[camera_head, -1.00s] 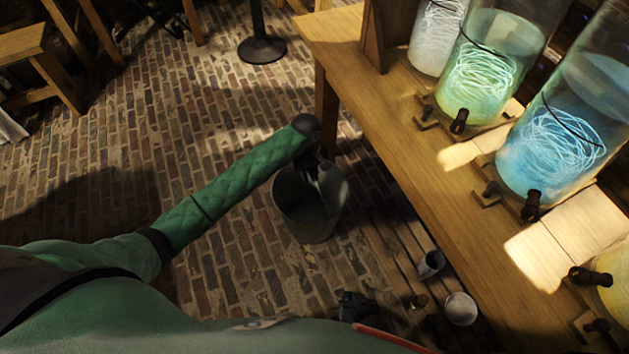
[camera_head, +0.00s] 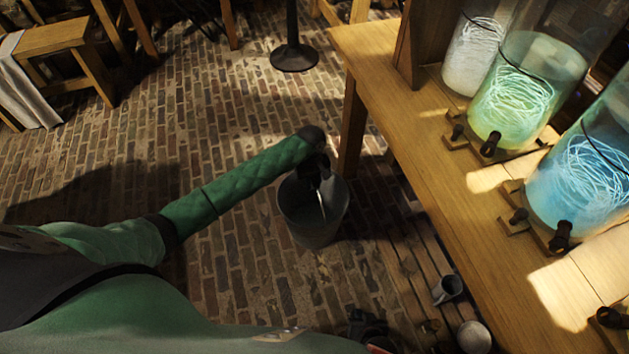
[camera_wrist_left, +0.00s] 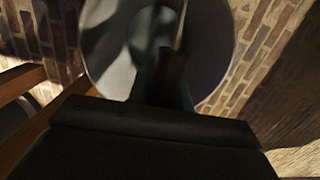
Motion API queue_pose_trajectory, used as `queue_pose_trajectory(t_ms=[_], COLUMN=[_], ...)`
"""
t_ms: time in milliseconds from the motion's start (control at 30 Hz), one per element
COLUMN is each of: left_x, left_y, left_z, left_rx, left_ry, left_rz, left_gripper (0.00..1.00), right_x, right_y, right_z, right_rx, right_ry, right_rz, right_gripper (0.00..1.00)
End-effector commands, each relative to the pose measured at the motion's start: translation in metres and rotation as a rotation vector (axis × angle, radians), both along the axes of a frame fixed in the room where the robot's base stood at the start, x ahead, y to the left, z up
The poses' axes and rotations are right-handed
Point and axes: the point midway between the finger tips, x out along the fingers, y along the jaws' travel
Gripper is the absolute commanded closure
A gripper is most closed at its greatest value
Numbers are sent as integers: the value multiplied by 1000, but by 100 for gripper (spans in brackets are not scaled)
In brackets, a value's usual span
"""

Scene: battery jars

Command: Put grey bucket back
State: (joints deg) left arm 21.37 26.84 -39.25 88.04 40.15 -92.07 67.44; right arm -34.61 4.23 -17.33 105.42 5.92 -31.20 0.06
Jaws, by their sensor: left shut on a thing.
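The grey bucket (camera_head: 312,232) hangs from my left gripper (camera_head: 320,180), beside the wooden table over the brick floor. The left gripper is shut at the top of the bucket, on what looks like its thin handle. In the left wrist view the bucket's pale round inside (camera_wrist_left: 110,60) lies beyond my left gripper (camera_wrist_left: 168,85), with a thin rod running up from the fingers. I cannot tell whether the bucket's base touches the floor. A dark shape at the bottom of the head view seems to be my right gripper (camera_head: 368,326); its fingers are unclear.
The wooden table (camera_head: 430,170) with glowing jars (camera_head: 515,95) stands at right. Beneath it is a slatted shelf (camera_head: 415,265) with a small metal cup (camera_head: 447,289) and a pale round vessel (camera_head: 474,337). A black post base (camera_head: 294,57) stands behind. Brick floor (camera_head: 200,130) at left is open.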

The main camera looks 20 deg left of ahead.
Motion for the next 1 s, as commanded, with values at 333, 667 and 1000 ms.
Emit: queue_pose_trajectory(t_ms=[333,667,1000], left_x=[2,0,0], left_y=[-1,0,0], left_z=[-24,-29,-29], left_rx=[-2,0,0], left_ry=[-5,0,0], left_rz=[-1,0,0], left_gripper=[100,78,58], right_x=[-1,-1,2], right_y=[-1,-2,-1], right_z=[-7,-5,-3], right_rx=[-2,-2,-1], right_ry=[3,1,-4], right_rz=[-1,-1,-1], right_gripper=[100,100,100])
